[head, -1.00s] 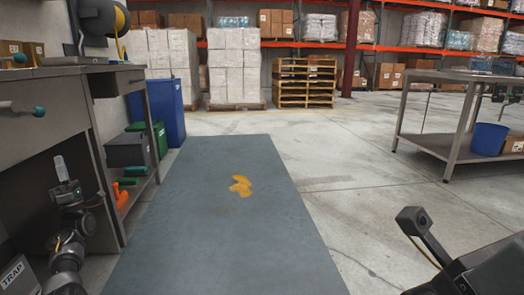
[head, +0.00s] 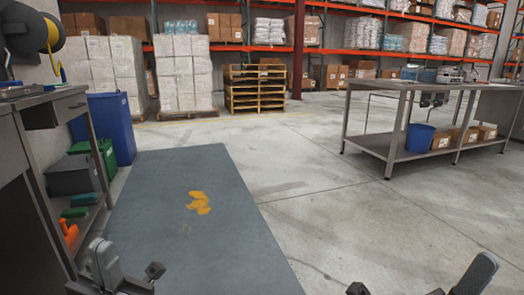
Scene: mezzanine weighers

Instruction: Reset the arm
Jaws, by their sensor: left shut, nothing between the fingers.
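My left gripper (head: 104,262) shows at the bottom left, its pale grey fingers together and pointing up, with nothing held. It is in front of the left workbench's lower shelf, over the near left edge of the grey floor mat (head: 190,240). My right gripper (head: 475,274) shows only in part at the bottom right, above bare concrete. Its dark grey upper end is in view, but the picture's lower edge cuts off the rest, so its opening cannot be judged.
A workbench (head: 22,118) with shelved bins stands close on the left, a blue bin (head: 112,130) beyond it. A steel table (head: 385,140) stands at the right. Pallets of boxes and racks line the back.

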